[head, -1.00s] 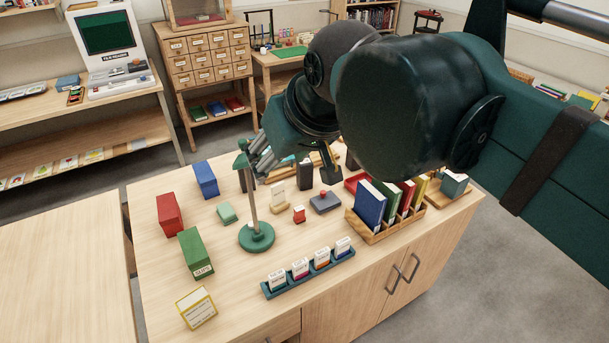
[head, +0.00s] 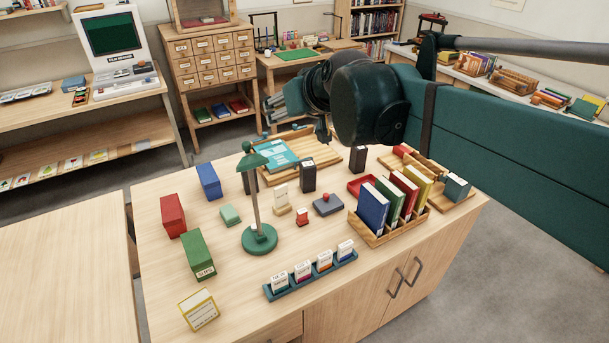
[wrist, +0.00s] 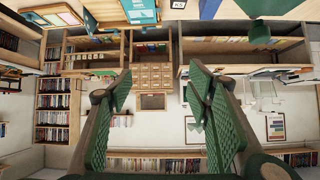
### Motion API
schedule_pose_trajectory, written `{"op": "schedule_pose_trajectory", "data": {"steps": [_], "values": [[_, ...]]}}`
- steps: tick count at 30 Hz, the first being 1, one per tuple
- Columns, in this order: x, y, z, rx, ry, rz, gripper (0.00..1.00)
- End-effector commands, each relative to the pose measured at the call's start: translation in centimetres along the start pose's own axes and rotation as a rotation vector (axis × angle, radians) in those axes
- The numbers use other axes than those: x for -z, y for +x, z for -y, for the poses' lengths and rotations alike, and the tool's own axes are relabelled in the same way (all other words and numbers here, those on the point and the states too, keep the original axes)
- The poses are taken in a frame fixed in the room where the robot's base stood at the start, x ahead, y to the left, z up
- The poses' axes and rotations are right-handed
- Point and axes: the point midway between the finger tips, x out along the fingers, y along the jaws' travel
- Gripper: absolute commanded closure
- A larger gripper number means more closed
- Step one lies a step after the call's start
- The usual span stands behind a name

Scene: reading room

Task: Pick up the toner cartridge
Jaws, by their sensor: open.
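I cannot tell for certain which thing is the toner cartridge. Dark upright blocks stand on the table: one (head: 308,177) near the middle, one (head: 357,159) farther back to the right, and one (head: 249,182) partly behind the green lamp. My gripper (wrist: 158,95) is open and empty in the wrist view, its two green padded fingers wide apart. In the head view it is mostly hidden by my arm, above the back of the table. The wrist view looks out across the room, with only a bit of the tabletop at its upper edge.
A green lamp (head: 259,238) stands mid-table. A wooden tray (head: 322,153) holds a teal book (head: 280,155). A wooden rack (head: 378,236) of coloured binders is at right, and a teal strip (head: 335,266) of small boxes in front.

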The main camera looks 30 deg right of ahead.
Motion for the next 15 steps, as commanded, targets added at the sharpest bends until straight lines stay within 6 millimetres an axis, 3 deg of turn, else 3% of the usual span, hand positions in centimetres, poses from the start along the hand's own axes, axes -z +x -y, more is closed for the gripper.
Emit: {"op": "schedule_pose_trajectory", "data": {"steps": [6,15], "values": [[2.4,3.5,-5.2,-0.051,0.017,-0.098,0.5],[4.2,6.4,-11.3,-0.119,0.031,-0.199,0.5]]}}
